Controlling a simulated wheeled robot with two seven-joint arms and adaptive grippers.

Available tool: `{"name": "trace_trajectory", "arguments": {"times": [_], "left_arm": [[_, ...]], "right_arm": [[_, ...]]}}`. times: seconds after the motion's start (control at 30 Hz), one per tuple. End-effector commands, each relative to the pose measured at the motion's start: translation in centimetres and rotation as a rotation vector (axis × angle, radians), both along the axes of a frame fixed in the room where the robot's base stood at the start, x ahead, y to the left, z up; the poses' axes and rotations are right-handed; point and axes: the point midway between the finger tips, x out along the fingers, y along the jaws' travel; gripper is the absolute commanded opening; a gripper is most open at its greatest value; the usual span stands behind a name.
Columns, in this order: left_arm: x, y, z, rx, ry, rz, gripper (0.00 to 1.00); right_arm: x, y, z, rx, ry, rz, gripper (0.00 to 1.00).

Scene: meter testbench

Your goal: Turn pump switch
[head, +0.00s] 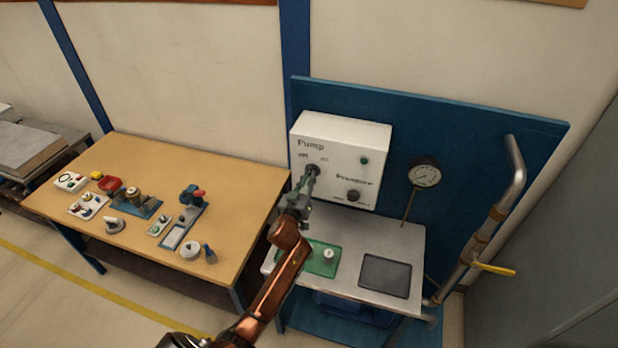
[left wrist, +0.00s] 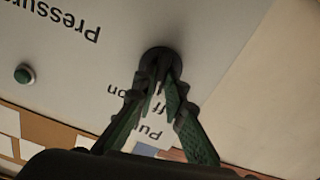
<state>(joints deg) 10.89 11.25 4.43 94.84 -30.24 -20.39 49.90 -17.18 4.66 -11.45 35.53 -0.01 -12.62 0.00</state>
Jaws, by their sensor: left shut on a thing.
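The white control box (head: 370,140) stands on the bench against the blue panel, with "Pump" and "Pressure" printed on its face. My left gripper (head: 311,176) is at the pump switch, under the "Pump" label. In the left wrist view, the pump switch (left wrist: 160,60) is a dark round knob, and the fingers of my left gripper (left wrist: 161,88) are shut on it. The fingers hide part of the switch and of the "off" lettering, so its setting cannot be read. My right gripper is not in view.
The pressure knob (head: 353,196) and a green button (head: 364,160) are on the same box. A gauge (head: 425,174) and a pipe with a yellow-handled valve (head: 493,269) are at the right. A wooden table (head: 160,160) with several small devices stands at the left.

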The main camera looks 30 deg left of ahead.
Motion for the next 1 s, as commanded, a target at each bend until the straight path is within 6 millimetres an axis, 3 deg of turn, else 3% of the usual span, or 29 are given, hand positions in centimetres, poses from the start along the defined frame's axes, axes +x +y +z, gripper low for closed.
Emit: {"name": "trace_trajectory", "arguments": {"times": [0.5, 1.0], "left_arm": [[0.04, -0.14, 0.09, 0.457, 0.109, 0.0, 0.0], [0.07, -0.22, 0.02, 0.685, 0.163, 0.0, 0.0]], "right_arm": [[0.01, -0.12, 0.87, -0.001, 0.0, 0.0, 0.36], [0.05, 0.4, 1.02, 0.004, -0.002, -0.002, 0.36]]}}
